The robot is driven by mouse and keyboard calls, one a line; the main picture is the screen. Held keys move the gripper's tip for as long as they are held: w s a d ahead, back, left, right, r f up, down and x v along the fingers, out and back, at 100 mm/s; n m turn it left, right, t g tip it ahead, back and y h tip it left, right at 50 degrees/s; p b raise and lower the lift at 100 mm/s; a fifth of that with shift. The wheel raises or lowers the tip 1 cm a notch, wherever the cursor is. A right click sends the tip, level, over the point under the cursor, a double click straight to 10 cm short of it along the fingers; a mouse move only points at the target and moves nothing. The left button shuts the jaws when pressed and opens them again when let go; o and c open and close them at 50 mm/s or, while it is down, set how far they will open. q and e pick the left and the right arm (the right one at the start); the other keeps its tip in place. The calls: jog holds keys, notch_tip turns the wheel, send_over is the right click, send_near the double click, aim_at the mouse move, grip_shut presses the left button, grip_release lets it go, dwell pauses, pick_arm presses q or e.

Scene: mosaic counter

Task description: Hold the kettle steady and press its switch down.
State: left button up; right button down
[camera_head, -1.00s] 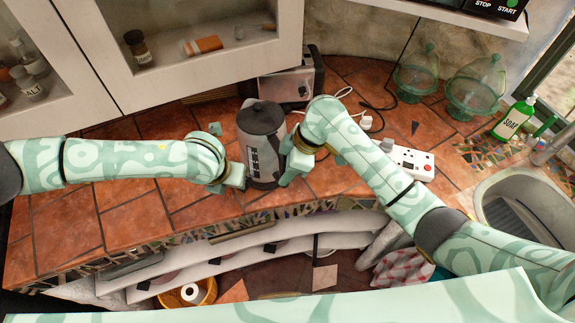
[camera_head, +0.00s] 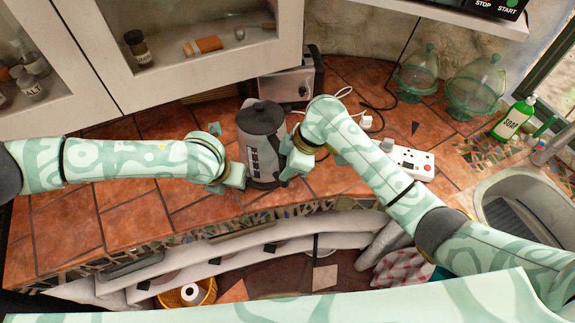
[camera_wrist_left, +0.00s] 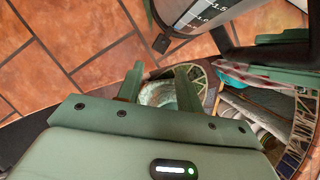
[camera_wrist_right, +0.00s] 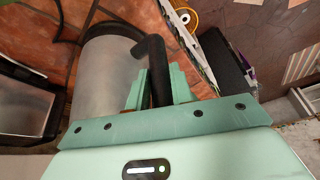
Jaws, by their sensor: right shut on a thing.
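The kettle (camera_head: 262,150), grey with a black lid and a scale on its side, stands upright on the tiled counter. My right gripper (camera_head: 291,166) is at its right side. In the right wrist view its fingers (camera_wrist_right: 160,88) are shut on the black kettle handle (camera_wrist_right: 157,62). My left gripper (camera_head: 236,178) is close to the kettle's left side. In the left wrist view its fingers (camera_wrist_left: 161,74) are apart with nothing between them.
A toaster (camera_head: 288,85) stands behind the kettle. A white socket box (camera_head: 410,162) with a red switch lies to the right, near cords. Glass domes, a soap bottle (camera_head: 514,119) and the sink (camera_head: 490,204) are further right. The counter left of the kettle is mostly clear.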

dwell(0.8)
pick_arm(q)
jog(key=c, duration=0.4)
jog(key=a, duration=0.1)
jog(key=a+m, duration=0.1)
jog(key=w+a+f, duration=0.1)
jog(key=shift+a+m, duration=0.3)
grip_shut()
pick_arm(e)
jog(key=shift+r, duration=0.1)
pick_arm(q)
jog(key=m, duration=0.1)
jog(key=d+m+h, duration=0.1)
jog(key=m+h, duration=0.1)
jog(key=shift+s+d+f+m, duration=0.3)
jog(key=shift+d+m, duration=0.05)
jog(key=shift+m, duration=0.05)
jog(key=shift+f, duration=0.1)
